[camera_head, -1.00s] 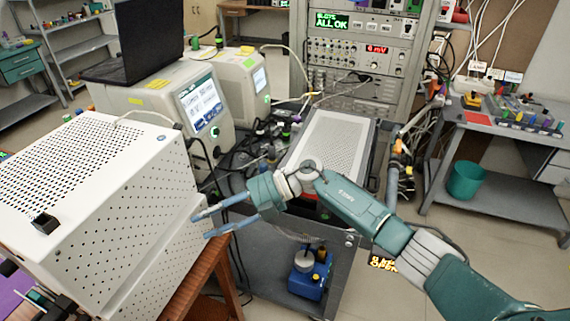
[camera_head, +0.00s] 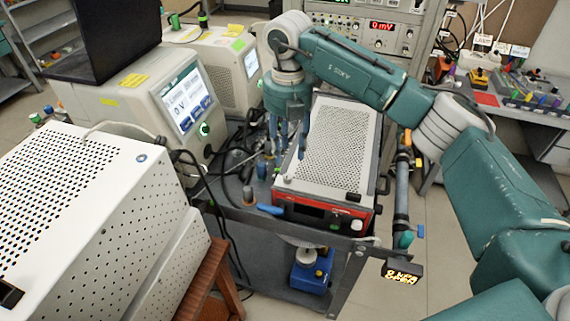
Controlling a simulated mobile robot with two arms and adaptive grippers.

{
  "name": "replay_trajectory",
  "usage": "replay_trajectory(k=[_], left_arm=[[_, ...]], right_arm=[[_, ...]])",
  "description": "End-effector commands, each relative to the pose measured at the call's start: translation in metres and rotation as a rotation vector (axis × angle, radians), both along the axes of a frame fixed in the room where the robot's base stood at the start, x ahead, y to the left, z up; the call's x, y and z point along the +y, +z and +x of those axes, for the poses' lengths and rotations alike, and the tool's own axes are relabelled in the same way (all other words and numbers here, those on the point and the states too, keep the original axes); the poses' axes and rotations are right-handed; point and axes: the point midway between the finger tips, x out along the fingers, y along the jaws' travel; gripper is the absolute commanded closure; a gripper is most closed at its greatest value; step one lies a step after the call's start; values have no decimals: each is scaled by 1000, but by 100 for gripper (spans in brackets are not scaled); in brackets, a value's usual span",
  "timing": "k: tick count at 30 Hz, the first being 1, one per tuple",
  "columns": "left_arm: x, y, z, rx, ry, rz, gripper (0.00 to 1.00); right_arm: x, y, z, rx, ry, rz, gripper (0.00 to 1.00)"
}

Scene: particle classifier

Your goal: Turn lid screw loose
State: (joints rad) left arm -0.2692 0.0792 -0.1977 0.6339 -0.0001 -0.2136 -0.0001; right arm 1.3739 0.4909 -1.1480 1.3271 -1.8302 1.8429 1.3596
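A device with a perforated light grey lid (camera_head: 335,135) and a red front panel (camera_head: 330,212) sits on the cart. A lid screw cannot be made out clearly. A small pale spot near the lid's front left corner is too small to identify. My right gripper (camera_head: 288,152) points down over the lid's left edge. Its fingers are apart and I see nothing held between them. I cannot tell whether a fingertip touches the lid. My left gripper is not in view.
A white perforated box (camera_head: 75,195) stands at the left. Cables and small tools crowd the cart left of the device, and a blue-handled tool (camera_head: 270,210) lies at its front edge. An instrument with a screen (camera_head: 185,100) stands behind. A blue unit (camera_head: 312,270) sits on the lower shelf.

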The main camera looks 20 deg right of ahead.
Motion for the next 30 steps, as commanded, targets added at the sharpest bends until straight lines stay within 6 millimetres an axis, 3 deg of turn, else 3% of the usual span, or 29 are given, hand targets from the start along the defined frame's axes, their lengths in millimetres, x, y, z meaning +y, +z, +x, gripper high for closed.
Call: replay_trajectory(k=[3, 6, 8, 11, 15, 19, 26, 30], left_arm=[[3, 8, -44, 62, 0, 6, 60], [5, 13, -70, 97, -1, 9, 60], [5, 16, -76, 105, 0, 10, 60], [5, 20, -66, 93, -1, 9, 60], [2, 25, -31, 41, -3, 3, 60], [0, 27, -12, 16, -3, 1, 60], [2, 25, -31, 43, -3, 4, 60], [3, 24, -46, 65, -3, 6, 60]], right_arm=[[0, -22, -2, 6, 0, -1, 62], [0, -41, -1, 5, 1, 1, 62], [0, -52, -2, 5, 1, 1, 62], [0, -67, -1, 3, 2, 2, 62], [1, -81, -1, 2, 1, 4, 62], [1, -87, 0, 1, 2, 3, 62], [1, -87, 0, 0, 2, 4, 62], [1, -87, 0, 0, 2, 4, 90]])
